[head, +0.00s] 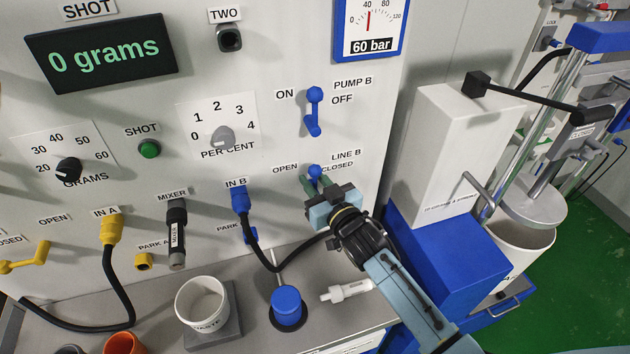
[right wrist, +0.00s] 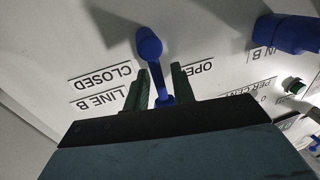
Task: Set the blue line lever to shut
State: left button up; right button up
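The blue LINE B lever (head: 315,172) is on the panel, between the OPEN label on its left and the CLOSED label on its right. My right gripper (head: 318,186) is in front of it and hides its lower part. In the right wrist view, which is upside down, the lever (right wrist: 157,70) runs from its round knob in between the two fingers of the gripper (right wrist: 160,90). The fingers stand apart, one on each side, with small gaps showing. How far the lever is turned is hard to tell. My left gripper is not in view.
The blue PUMP B lever (head: 313,112) is just above. The blue IN B connector (head: 240,200) and its black hose (head: 262,258) are to the left. A white cup (head: 202,304) and a blue-capped item (head: 287,306) stand on the bench below. A white box (head: 450,140) stands right.

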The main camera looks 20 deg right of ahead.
grip_shut()
